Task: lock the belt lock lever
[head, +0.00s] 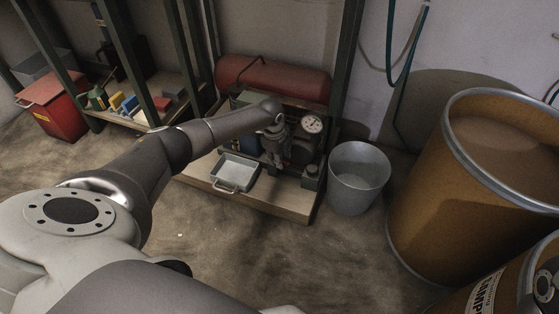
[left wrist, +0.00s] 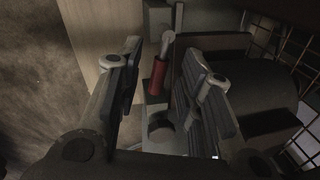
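The lever (left wrist: 158,76) shows in the left wrist view as a short piece with a red grip and a pale metal rod running up from it. I take it to be the belt lock lever. My left gripper (left wrist: 164,58) is open, with one finger on each side of the lever and visible gaps to it. In the head view my left gripper (head: 276,155) points down at the machine (head: 300,150) with the round gauge. The lever cannot be made out there behind the gripper and arm. My right gripper is in neither view.
A grey tray (head: 236,172) lies left of the machine on a low wooden board (head: 290,208). A grey bucket (head: 357,178) stands close on the right, with large brown drums (head: 440,200) beyond. A red tank (head: 275,78) lies behind. A wire grid (left wrist: 290,45) edges the wrist view.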

